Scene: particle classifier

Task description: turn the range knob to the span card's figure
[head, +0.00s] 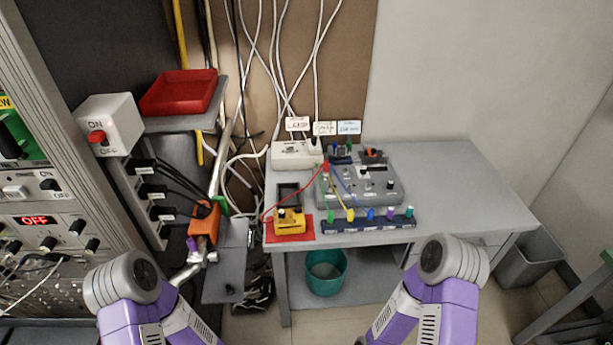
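Three small cards stand at the back of the table: a white one with red print (297,123), a cream one (324,128) and a pale blue one (349,127). Their print is too small to read surely, so I cannot tell which is the span card. A grey instrument box (345,192) on the table carries small dark knobs, one a black knob (390,185) near its right side. I cannot tell which is the range knob or where it points. Purple and grey links of both my arms show at the bottom; neither gripper is in view.
A yellow block (289,222) sits on a red mat (306,236), beside a dark strip with coloured plugs (372,226). A white box (297,154) is behind. Wires cross the grey box. The table's right part (450,185) is clear. A control panel (45,215) stands left.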

